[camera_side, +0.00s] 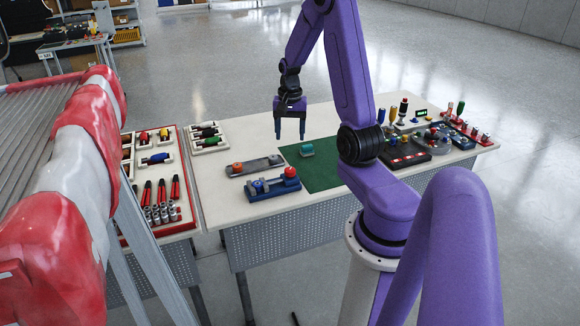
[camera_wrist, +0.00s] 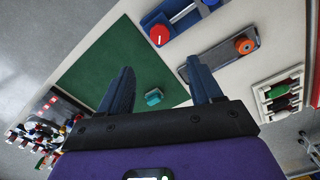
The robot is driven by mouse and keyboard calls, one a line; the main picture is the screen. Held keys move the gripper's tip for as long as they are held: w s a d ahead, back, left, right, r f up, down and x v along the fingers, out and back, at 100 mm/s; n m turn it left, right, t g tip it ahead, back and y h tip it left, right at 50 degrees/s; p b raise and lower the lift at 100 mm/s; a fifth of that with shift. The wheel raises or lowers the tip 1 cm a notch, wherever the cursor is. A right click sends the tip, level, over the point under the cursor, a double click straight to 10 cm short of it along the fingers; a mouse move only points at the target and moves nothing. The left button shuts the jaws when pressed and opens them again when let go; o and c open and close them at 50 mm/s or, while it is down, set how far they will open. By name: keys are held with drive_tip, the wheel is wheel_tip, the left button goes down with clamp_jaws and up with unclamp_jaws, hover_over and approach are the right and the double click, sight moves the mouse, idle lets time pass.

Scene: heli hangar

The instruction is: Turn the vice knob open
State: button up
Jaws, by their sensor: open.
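The blue vice (camera_side: 270,187) lies near the front edge of the white table, with a red knob (camera_side: 290,172) at its right end. In the wrist view the vice (camera_wrist: 196,12) is at the top, partly cut off, with its red knob (camera_wrist: 160,34) facing the camera. My gripper (camera_side: 290,135) is open and empty, pointing down above the table, behind the vice and apart from it. In the wrist view its two blue fingers (camera_wrist: 160,72) are spread wide with nothing held between them.
A grey plate with an orange knob (camera_side: 256,165) lies just behind the vice. A small teal block (camera_side: 307,149) sits on a green mat (camera_side: 318,172). Several tools and fixtures crowd the table's right end (camera_side: 403,149). A red-edged tool tray (camera_side: 160,180) stands left.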

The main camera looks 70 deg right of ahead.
sight(290, 169)
wheel_tip(290, 169, down, 13)
drive_tip(key=shift+r, duration=0.1)
idle(0.4)
drive_tip(key=c, duration=1.1)
